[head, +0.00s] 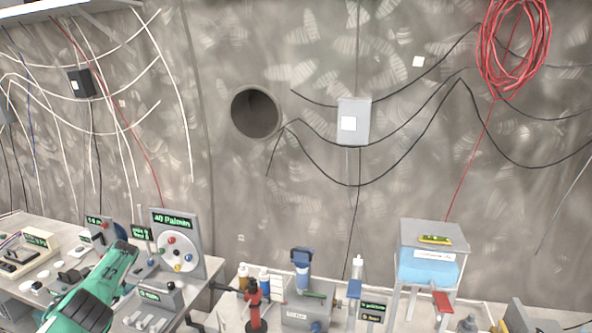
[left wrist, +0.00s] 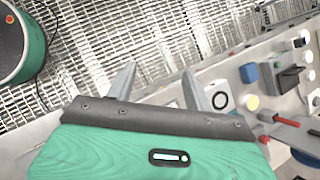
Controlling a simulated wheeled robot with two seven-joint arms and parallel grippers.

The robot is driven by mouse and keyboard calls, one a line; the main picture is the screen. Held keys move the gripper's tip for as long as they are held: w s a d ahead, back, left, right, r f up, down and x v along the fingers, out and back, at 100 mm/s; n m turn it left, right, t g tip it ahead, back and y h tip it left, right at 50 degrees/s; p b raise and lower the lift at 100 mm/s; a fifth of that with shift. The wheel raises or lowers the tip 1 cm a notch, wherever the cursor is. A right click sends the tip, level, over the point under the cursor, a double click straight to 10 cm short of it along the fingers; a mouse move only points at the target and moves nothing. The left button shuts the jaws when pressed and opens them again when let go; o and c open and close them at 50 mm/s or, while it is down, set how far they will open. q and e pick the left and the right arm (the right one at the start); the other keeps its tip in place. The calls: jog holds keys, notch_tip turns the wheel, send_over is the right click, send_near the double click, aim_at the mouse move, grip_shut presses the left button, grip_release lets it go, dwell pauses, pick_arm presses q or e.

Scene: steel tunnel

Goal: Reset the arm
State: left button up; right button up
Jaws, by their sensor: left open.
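My left arm (head: 95,295), green and dark grey, comes in at the lower left of the head view, over the left bench. Its fingers cannot be made out there. In the left wrist view my left gripper (left wrist: 158,88) shows two grey fingertips spread apart with nothing between them. The green and grey wrist housing hides the finger bases. Below and beyond the fingertips are a ribbed metal floor and a bench edge. My right gripper is in neither view.
An upright panel (head: 178,245) with a round coloured dial stands on the left bench close to my arm. A blue-topped device (head: 301,270) and a blue water tank (head: 428,268) stand farther right. Cables hang on the wall.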

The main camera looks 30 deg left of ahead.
pick_arm(q)
jog(key=s+a+f+t+y, duration=0.3)
jog(key=s+a+f+y, duration=0.4)
jog(key=s+f, duration=0.4)
jog(key=s+d+f+m+t+h, duration=0.1)
jog(key=s+d+f+m+t, duration=0.3)
jog(key=s+f, duration=0.6)
jog(key=s+d+f+n+h, duration=0.2)
jog(key=s+d+f, duration=0.1)
jog(key=d+f, duration=1)
jog(key=s+d+f+n+h, duration=0.1)
jog(key=s+d+f+h, duration=0.25)
jog(key=d+f, duration=1)
jog(key=s+d+f+n+h, duration=0.1)
jog(key=d+f+h, duration=0.1)
jog(key=d, duration=1.9)
jog(key=s+d+f+n+h, duration=0.1)
jog(key=s+d+f+h, duration=0.1)
jog(key=d, duration=1.8)
notch_tip(320, 180, down, 10)
jog(key=a+b, duration=0.1)
jog(key=b, duration=0.9)
jog(key=shift+w+a, duration=0.15)
jog(key=shift+a, duration=0.1)
